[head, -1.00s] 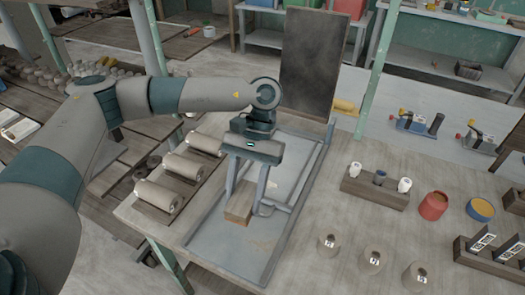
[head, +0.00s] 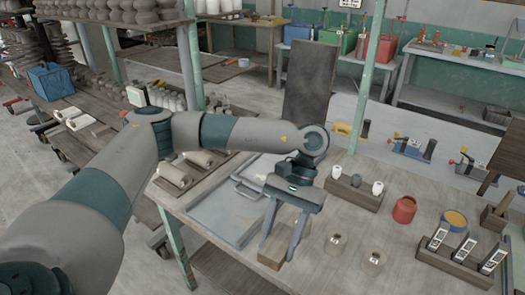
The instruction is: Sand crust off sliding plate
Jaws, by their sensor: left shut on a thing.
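The grey sliding plate (head: 222,213) lies in a shallow frame on the worktable, with a metal handle (head: 246,189) near its right side. My left gripper (head: 281,238) is shut on a brown wooden block (head: 272,254). The block is to the right of the plate's front part, over the bare tabletop; I cannot tell whether it touches the table. The arm and gripper cover part of the plate's far right side. Any crust on the plate is too faint to make out. My right gripper is out of view.
A dark upright board (head: 306,92) stands behind the plate. To the right are a small rack (head: 354,192), a red pot (head: 404,209), a yellow-topped pot (head: 454,220) and a wooden gauge holder (head: 446,262).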

